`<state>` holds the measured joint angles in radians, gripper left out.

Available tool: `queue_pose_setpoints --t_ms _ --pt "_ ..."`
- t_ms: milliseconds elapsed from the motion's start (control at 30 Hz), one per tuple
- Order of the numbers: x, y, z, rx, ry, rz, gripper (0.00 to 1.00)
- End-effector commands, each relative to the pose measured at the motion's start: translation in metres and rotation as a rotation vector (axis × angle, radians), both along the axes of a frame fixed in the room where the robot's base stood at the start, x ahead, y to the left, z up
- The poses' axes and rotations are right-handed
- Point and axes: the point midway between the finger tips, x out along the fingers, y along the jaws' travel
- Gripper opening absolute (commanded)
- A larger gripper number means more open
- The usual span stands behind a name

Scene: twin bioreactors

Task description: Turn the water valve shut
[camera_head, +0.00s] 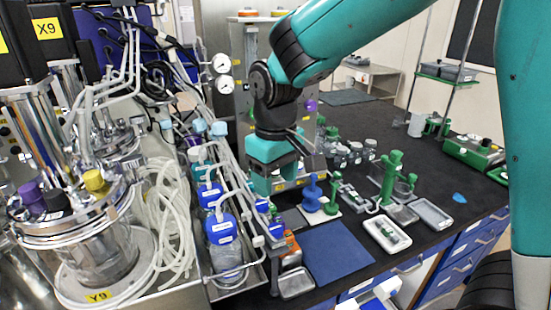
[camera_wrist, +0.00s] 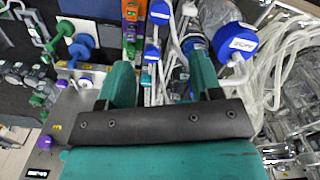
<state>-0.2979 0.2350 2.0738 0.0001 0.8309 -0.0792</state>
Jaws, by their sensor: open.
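My gripper (camera_head: 276,180) points down in front of the upright panel (camera_head: 240,108), right of the row of blue-capped bottles. In the wrist view its two teal fingers (camera_wrist: 161,78) stand apart, with nothing seen held between them. Tubing and bottles show beyond them. The panel carries gauges (camera_head: 221,63) and a purple knob (camera_head: 310,106); my arm hides much of its face. In the wrist view, a panel at the left has small purple (camera_wrist: 62,84) and green (camera_wrist: 37,100) knobs. I cannot tell which fitting is the water valve.
Blue-capped bottles (camera_head: 221,229) and tubes stand close left of my gripper. Glass vessels (camera_head: 95,255) and coiled clear hoses (camera_head: 166,215) fill the left. A blue spool-like piece (camera_head: 312,193), a green stand (camera_head: 390,178) and trays (camera_head: 432,214) are on the black bench. A blue mat (camera_head: 337,250) is clear.

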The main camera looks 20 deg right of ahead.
Motion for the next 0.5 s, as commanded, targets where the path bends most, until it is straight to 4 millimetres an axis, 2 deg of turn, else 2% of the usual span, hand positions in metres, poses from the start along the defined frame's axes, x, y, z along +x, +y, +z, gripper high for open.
queue_pose_setpoints --t_ms 100,200,333,500 --pt "0.001 0.000 0.024 0.001 -0.006 0.000 0.59" --pt "0.001 0.000 0.039 0.001 -0.004 0.000 0.59" --pt "0.001 0.000 0.050 0.000 -0.001 0.000 0.59" --pt "0.000 0.000 0.053 0.000 0.001 0.000 0.59"
